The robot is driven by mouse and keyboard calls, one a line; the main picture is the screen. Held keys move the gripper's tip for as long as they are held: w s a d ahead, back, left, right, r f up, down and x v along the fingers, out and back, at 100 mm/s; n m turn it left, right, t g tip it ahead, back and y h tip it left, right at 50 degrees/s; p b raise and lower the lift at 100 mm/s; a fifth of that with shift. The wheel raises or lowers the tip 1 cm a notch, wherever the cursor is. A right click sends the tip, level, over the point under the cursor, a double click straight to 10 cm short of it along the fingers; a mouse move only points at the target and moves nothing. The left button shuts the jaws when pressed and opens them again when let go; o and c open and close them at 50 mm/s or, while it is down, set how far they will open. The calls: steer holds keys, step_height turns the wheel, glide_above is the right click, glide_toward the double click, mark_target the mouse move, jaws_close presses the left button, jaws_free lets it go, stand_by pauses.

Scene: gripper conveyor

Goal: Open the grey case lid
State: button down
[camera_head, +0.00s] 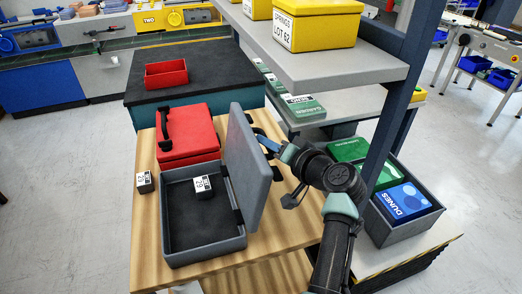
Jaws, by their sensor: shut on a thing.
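The grey case (205,250) lies on the wooden table, with its dark inside showing. Its grey lid (247,175) stands nearly upright on the right side, at the dark hinges. My gripper (267,143) is behind the lid's upper right edge, shut on the lid's dark handle; the lid partly hides the fingers. My arm comes in from the lower right.
A small labelled cube (204,187) is inside the case, and another cube (145,182) is on the table at left. A closed red case (188,135) lies behind. A shelf (340,75) and its dark post stand close to my arm at right.

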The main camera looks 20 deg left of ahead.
steer(key=shift+f, duration=0.2)
stand_by(0.3)
steer(key=c, duration=1.1)
jaws_free()
steer(key=shift+r, duration=0.1)
steer(key=b+v, duration=0.1)
steer(key=v, duration=1.2)
steer(key=shift+w, duration=0.1)
